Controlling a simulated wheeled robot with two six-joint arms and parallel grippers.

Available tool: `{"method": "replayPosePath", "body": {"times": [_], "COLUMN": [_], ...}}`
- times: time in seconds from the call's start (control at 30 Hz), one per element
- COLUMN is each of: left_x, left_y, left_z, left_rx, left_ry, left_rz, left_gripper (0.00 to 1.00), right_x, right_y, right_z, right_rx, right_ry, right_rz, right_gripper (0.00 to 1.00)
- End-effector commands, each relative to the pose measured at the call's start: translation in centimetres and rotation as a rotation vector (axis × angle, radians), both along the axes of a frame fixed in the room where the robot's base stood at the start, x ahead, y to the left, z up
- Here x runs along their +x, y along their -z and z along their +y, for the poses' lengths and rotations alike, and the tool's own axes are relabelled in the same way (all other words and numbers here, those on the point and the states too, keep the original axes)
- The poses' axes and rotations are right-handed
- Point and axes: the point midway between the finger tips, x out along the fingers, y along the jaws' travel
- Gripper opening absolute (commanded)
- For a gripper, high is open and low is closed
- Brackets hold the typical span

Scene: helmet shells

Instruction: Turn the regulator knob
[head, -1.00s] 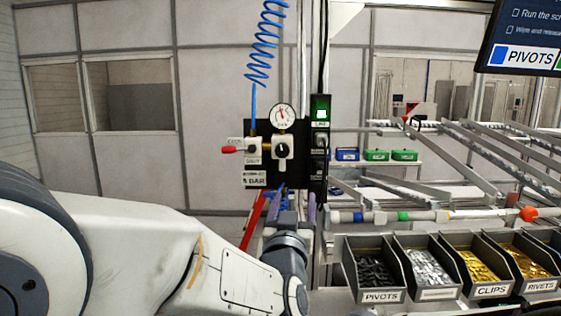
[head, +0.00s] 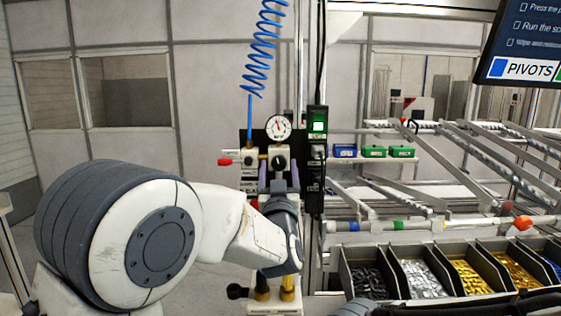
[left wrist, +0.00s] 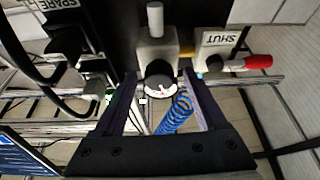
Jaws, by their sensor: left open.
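The regulator (head: 279,151) is a white block on a black panel, with a small dark knob (head: 279,162) on its front and a round gauge (head: 278,127) above. My left gripper (head: 279,174) is open, its purple-grey fingers upright just below and to either side of the knob. In the left wrist view the picture is turned over: the white regulator block (left wrist: 157,50) and dark knob (left wrist: 159,70) lie ahead between the tips of the open left gripper (left wrist: 163,80). I cannot tell whether the fingers touch the knob. My right gripper is not in view.
A red-handled shut-off valve (head: 229,161) sits left of the regulator; it also shows in the wrist view (left wrist: 257,62). A blue coiled hose (head: 262,55) hangs above. A dark switch box with a green light (head: 318,127) stands close right. Parts bins (head: 405,270) are lower right.

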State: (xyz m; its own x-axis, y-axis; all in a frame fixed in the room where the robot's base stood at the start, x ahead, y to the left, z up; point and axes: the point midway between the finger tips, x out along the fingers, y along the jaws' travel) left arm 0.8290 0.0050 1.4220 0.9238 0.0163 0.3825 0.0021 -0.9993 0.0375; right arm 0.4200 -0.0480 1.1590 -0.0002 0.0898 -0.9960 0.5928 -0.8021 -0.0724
Motion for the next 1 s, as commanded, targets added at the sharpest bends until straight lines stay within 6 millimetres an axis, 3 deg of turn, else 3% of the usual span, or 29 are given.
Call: {"method": "replayPosePath", "body": {"times": [0.3,0.5,1.0], "left_x": [0.3,0.3,0.2], "left_y": [0.0,-0.1,0.2], "left_z": [-0.1,-0.2,-0.1], "left_rx": [0.0,0.0,0.125], "left_ry": [0.002,0.002,0.003], "left_rz": [0.0,0.0,-0.002], "left_gripper": [0.74,0.0,0.0], "right_x": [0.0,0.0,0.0], "right_y": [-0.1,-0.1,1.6], "right_z": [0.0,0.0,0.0], "right_rx": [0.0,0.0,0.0], "right_ry": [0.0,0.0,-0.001], "right_rz": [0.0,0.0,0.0], "right_gripper": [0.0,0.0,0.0]}}
